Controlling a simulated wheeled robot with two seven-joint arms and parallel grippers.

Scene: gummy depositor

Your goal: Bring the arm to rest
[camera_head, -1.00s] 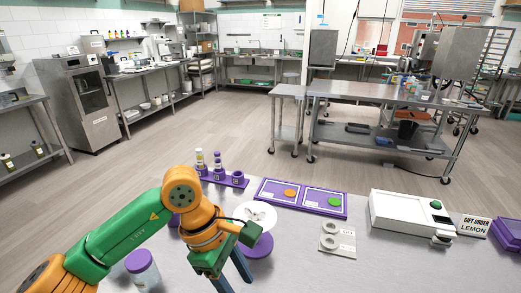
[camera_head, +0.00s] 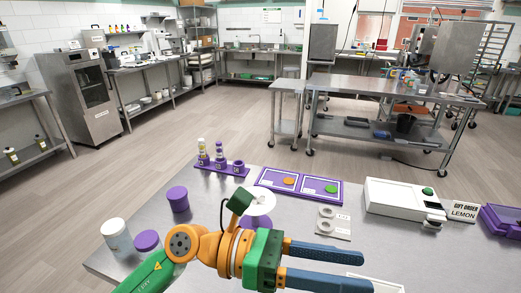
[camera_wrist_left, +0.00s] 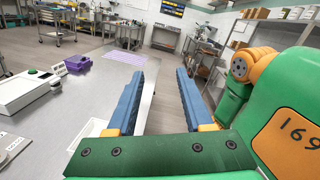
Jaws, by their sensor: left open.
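My left gripper (camera_head: 322,268) reaches in from the bottom left of the head view over the near part of the steel table. Its two blue fingers point right, spread apart, with nothing between them. In the left wrist view the open fingers (camera_wrist_left: 160,100) show empty above the table (camera_wrist_left: 108,82) edge, with the floor beyond. My right gripper is not in view.
Behind the gripper stand a purple rack (camera_head: 221,168) with bottles, a purple two-panel tray (camera_head: 299,186) and a white machine (camera_head: 402,202). A white jar (camera_head: 117,238) and purple cylinders (camera_head: 178,199) stand at left. A sign (camera_head: 464,211) and purple bin (camera_head: 502,224) are at right.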

